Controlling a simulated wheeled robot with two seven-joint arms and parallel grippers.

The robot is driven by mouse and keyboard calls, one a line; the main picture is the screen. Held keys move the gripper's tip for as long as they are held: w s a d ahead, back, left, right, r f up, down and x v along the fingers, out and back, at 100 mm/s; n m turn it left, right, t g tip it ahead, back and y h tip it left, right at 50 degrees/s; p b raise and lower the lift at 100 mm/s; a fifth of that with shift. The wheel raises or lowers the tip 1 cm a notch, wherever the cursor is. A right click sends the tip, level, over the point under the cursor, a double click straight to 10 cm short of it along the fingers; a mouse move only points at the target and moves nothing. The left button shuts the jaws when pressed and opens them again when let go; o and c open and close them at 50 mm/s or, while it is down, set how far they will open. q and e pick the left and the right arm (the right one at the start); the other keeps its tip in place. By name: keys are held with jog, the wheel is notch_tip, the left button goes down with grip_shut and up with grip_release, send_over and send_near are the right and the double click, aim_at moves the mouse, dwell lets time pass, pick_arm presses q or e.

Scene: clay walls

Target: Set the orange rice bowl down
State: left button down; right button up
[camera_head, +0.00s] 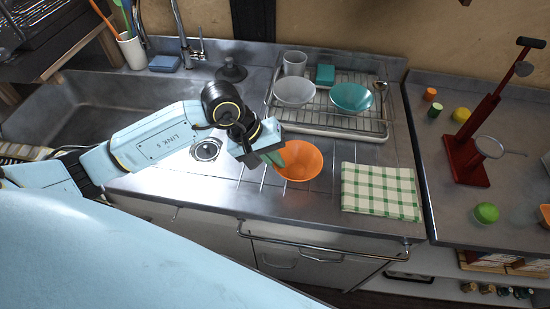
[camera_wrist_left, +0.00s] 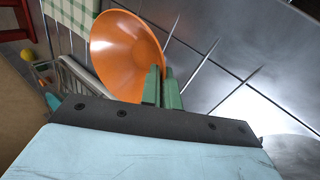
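The orange rice bowl (camera_head: 300,162) is upright, mouth up, over the ribbed steel drainboard, left of the checked cloth. My left gripper (camera_head: 281,157) is at the bowl's left rim, its green fingers partly hidden by the wrist in the head view. In the left wrist view the fingers (camera_wrist_left: 163,78) stand close together on either side of the wall of the orange bowl (camera_wrist_left: 125,50), one inside and one outside. Whether the bowl's base touches the steel is hard to tell. My right gripper is in neither view.
A dish rack (camera_head: 340,126) with a white bowl (camera_head: 294,92) and a teal bowl (camera_head: 351,97) stands behind. A green checked cloth (camera_head: 380,191) lies right of the orange bowl. The sink (camera_head: 85,112) is at left. Bare steel lies in front of the bowl.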

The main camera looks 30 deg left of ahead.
pick_arm(q)
jog(key=shift+f, duration=0.1)
jog(key=c, duration=1.6)
grip_release()
jog(key=shift+c, duration=0.2)
